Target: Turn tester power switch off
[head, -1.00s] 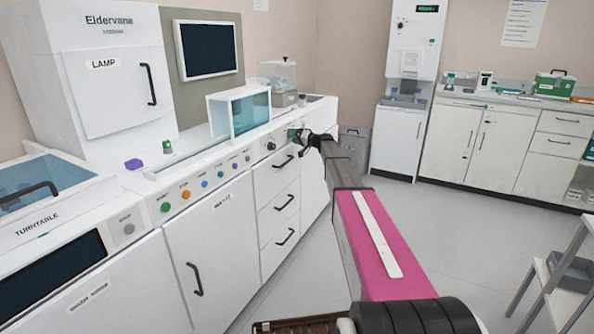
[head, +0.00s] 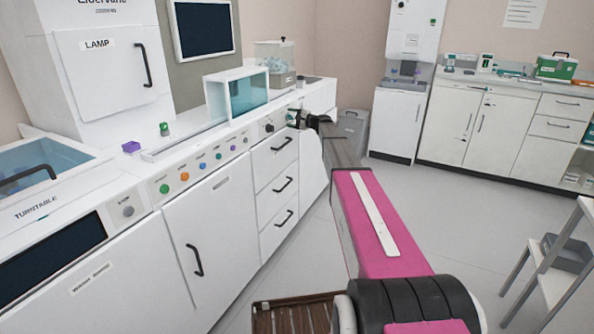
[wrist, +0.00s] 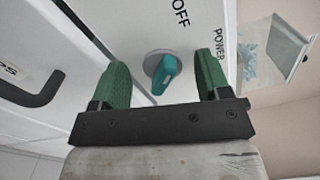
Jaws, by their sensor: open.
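The power switch (wrist: 165,75) is a teal rotary knob on a grey round base, on a white panel, in the wrist view. The printed words OFF and POWER stand near it on the panel. My gripper (wrist: 163,73) is open, with one green finger on each side of the knob and a gap on both sides. In the head view my gripper (head: 296,118) is at the far end of the counter front, close to the panel, small and partly hidden by my own arm. The knob under it cannot be made out there.
A black drawer handle (wrist: 32,90) lies left of the fingers in the wrist view. In the head view, a row of coloured buttons (head: 202,165) runs along the counter front, above cabinet doors and drawers (head: 275,185). The floor (head: 420,210) to the right is clear.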

